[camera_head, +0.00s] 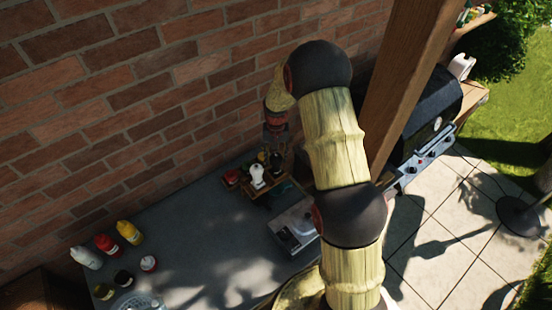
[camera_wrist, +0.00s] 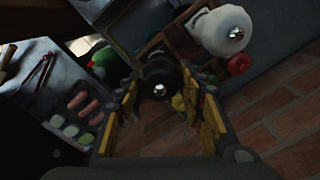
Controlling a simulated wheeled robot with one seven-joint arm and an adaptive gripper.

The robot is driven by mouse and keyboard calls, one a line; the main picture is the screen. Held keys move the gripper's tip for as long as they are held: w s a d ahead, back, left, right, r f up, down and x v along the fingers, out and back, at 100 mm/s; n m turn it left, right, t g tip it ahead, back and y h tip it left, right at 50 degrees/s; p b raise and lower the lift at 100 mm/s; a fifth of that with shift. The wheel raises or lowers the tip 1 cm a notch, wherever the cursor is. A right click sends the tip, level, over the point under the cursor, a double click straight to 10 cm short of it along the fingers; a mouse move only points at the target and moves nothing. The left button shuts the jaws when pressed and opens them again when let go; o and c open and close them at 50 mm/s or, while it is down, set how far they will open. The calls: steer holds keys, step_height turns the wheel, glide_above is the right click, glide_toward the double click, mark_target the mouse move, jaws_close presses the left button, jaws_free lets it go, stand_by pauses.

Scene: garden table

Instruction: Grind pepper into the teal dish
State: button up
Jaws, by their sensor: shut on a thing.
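My gripper (camera_wrist: 160,98) points down over the counter, and its yellow-padded fingers are closed around a dark pepper mill (camera_wrist: 159,76) with a shiny knob. The dark mill also shows under my gripper in the head view (camera_head: 276,160). It is upright at the wooden caddy (camera_head: 262,187); I cannot tell whether it is still resting in it. A white mill (camera_head: 257,175) stands in the caddy beside it and also shows in the wrist view (camera_wrist: 224,30). A small teal patch (camera_head: 284,190) by the caddy may be the teal dish, mostly hidden.
A red-topped jar (camera_head: 232,176) is at the caddy's left. Several bottles (camera_head: 108,243) stand far left. A brick wall (camera_head: 150,100) is close behind; a wooden post (camera_head: 408,90) rises right of my arm.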

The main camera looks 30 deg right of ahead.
mark_target(276, 156)
steer(key=m+b, duration=0.1)
steer(key=m, duration=0.2)
steer(key=shift+b, duration=0.4)
steer(key=o, duration=1.1)
steer(key=shift+c, duration=0.2)
steer(key=shift+o, duration=0.6)
steer(key=shift+r, duration=0.1)
step_height(276, 156, up, 12)
